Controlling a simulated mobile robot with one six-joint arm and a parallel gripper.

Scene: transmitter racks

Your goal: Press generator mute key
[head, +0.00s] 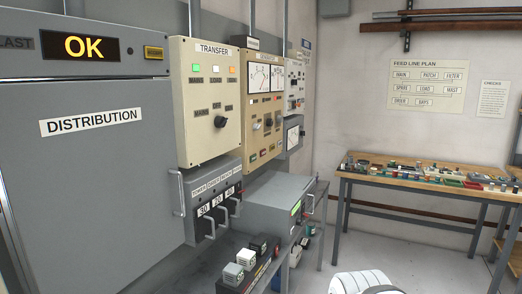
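A beige panel (262,110) with two dial meters, a round dark knob and a row of small coloured keys (264,152) is on the left wall, right of the TRANSFER panel. I cannot make out a key labelled mute in the head view. My gripper is not in view; only a white rounded part of my arm shows at the bottom edge.
A grey DISTRIBUTION cabinet (100,170) fills the left. The TRANSFER panel (205,135) hangs above a grey box with handles (212,200). A grey case (265,198) stands on a low bench. A wooden worktable (440,185) stands at the back right. Floor between is open.

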